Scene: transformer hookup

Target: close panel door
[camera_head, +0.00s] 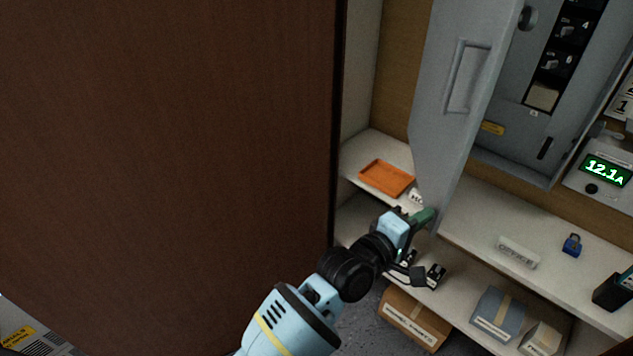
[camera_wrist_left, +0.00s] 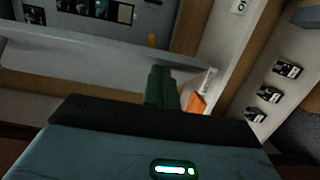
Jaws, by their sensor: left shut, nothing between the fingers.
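The grey panel door (camera_head: 455,95) with its bar handle (camera_head: 463,78) stands open, swung out to the left of the grey panel box (camera_head: 505,140). My left gripper (camera_head: 424,217) is shut and empty, with its green fingers close to the lower edge of the door. I cannot tell whether they touch it. In the left wrist view, the green fingers (camera_wrist_left: 160,88) point toward the long grey edge of the door (camera_wrist_left: 80,60). The inside of the box shows several breakers on a black strip (camera_head: 567,55). My right gripper is out of view.
A large brown wooden panel (camera_head: 170,150) fills the left side. The shelf holds an orange tray (camera_head: 387,178), an office tag (camera_head: 517,252), a blue padlock (camera_head: 572,245) and a meter reading 12.1 A (camera_head: 605,170). Boxes (camera_head: 415,318) stand below it.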

